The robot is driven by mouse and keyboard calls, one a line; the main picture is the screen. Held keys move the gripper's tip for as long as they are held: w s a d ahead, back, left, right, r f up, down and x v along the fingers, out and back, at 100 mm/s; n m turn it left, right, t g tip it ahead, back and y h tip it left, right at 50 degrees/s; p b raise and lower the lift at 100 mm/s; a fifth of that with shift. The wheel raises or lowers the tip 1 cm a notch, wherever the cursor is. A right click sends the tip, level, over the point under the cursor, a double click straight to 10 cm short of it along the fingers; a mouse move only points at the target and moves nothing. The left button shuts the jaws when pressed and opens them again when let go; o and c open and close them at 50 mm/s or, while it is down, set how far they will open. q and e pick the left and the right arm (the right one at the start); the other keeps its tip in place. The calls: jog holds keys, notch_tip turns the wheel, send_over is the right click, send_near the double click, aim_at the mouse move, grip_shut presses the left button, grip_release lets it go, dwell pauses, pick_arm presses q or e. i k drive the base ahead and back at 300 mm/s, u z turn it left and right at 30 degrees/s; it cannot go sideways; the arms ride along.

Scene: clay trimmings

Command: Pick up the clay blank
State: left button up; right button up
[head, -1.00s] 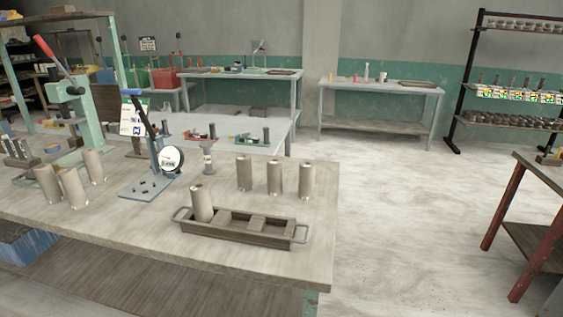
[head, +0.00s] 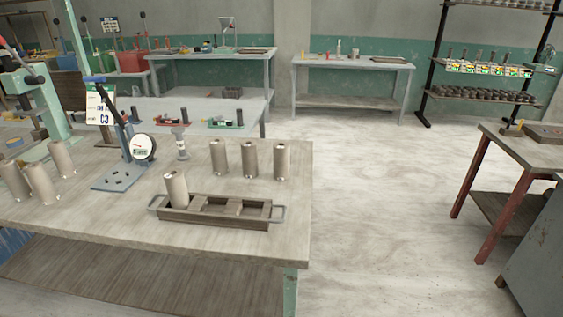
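Several grey-beige cylinders that look like clay blanks stand upright on the near workbench (head: 225,242). One blank (head: 177,188) stands in the left end of a dark tray (head: 222,221) with a handle at each end. Three blanks, a left one (head: 219,157), a middle one (head: 250,160) and a right one (head: 282,161), stand in a row behind the tray. Another group (head: 40,184) stands at the bench's left. I cannot tell which blank is meant. Neither of my grippers shows in the head view.
A blue-handled press with a round dial (head: 142,147) stands left of the tray. A green press (head: 38,97) is at the far left. Open floor (head: 380,210) lies right of the bench. A red-legged table (head: 497,190) and a grey cabinet (head: 545,250) stand at the right.

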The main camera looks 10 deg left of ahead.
aim_at(280, 149)
jog(key=z, duration=1.65)
jog(key=i, duration=2.1)
jog(key=u, duration=0.9)
